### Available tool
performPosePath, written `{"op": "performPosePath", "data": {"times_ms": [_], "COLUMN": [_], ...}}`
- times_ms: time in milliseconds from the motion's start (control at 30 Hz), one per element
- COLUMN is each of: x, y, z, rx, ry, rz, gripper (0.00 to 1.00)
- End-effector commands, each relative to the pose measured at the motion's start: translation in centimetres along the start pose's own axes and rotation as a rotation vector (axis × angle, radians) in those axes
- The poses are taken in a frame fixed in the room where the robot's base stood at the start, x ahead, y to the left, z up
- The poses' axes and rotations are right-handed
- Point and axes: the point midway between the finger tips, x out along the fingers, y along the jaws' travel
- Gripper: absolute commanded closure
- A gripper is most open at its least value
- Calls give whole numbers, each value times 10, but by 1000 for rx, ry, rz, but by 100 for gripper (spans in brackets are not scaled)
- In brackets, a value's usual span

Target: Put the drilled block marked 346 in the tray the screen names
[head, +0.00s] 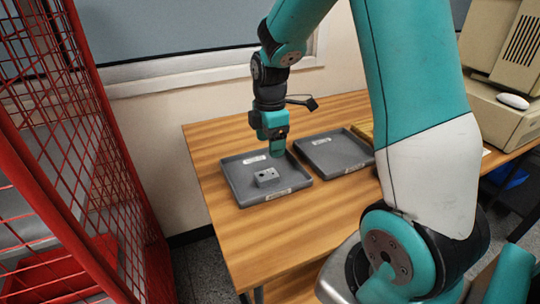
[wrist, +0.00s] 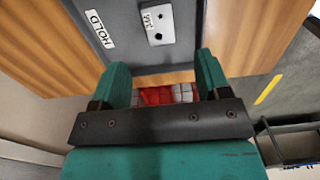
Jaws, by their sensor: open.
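The grey drilled block (head: 267,178) lies in the left grey tray (head: 236,188) on the wooden table. In the wrist view the block (wrist: 162,32) shows dark holes and a small white label whose number I cannot read surely. The tray (wrist: 120,12) there carries a label reading HOLD (wrist: 99,29). My gripper (head: 276,150) is above the tray's back part, apart from the block. In the wrist view its two fingers (wrist: 161,72) are spread with nothing between them. The screen's text is not visible.
A second grey tray (head: 340,168), seemingly empty, stands right of the first. Beyond it, a yellowish object (head: 363,131) is partly hidden by my arm. A beige computer (head: 505,110) stands at the right. A red mesh cage (head: 75,150) is at the left. The table front (head: 265,240) is clear.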

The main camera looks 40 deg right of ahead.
Motion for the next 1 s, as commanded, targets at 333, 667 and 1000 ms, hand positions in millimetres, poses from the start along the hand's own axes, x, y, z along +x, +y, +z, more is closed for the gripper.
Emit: {"op": "performPosePath", "data": {"times_ms": [333,667,1000], "x": [-48,-106,-113], "y": [-35,-204,-259], "z": [-53,-160,-170], "rx": [119,528,666], "ry": [74,282,301], "rz": [18,-126,-218], "gripper": [30,30,30]}}
